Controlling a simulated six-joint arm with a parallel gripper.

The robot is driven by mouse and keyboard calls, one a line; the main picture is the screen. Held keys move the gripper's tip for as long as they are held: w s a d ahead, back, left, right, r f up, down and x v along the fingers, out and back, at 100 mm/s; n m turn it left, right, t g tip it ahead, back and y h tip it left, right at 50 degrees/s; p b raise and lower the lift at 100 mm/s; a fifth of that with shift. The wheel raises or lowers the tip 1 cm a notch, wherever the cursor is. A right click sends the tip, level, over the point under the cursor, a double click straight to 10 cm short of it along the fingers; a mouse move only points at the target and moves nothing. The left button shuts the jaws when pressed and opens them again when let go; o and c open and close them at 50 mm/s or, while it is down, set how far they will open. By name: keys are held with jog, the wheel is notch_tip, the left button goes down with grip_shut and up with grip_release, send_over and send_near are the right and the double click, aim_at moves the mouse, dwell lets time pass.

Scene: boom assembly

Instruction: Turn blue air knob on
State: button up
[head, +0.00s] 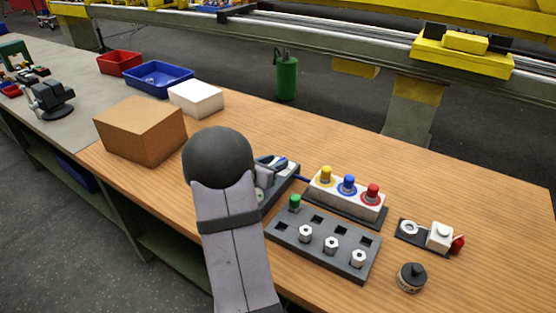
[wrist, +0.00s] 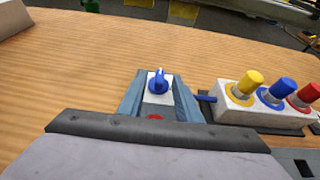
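The blue air knob (wrist: 158,83) sits on a pale plate in the wrist view, its pointer with a white tip aimed toward the far side. My gripper (wrist: 160,76) is open, with one grey-blue finger to the left of the knob and one to the right. Narrow gaps show between the knob and the fingers; whether the fingers are lowered around it or still above it is unclear. In the head view my gripper (head: 272,163) is over a dark-based unit (head: 284,188), and my arm hides much of it. A red mark (wrist: 155,117) shows on the near side of the knob.
A white block with yellow, blue and red plugs (head: 345,195) stands close on the right. A grey board with hex nuts and a green peg (head: 322,243) lies in front. A cardboard box (head: 141,130) stands left. Bare wood lies behind the knob.

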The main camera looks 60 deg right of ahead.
jog(key=shift+x, duration=1.2)
jog(key=shift+c, duration=0.7)
grip_shut()
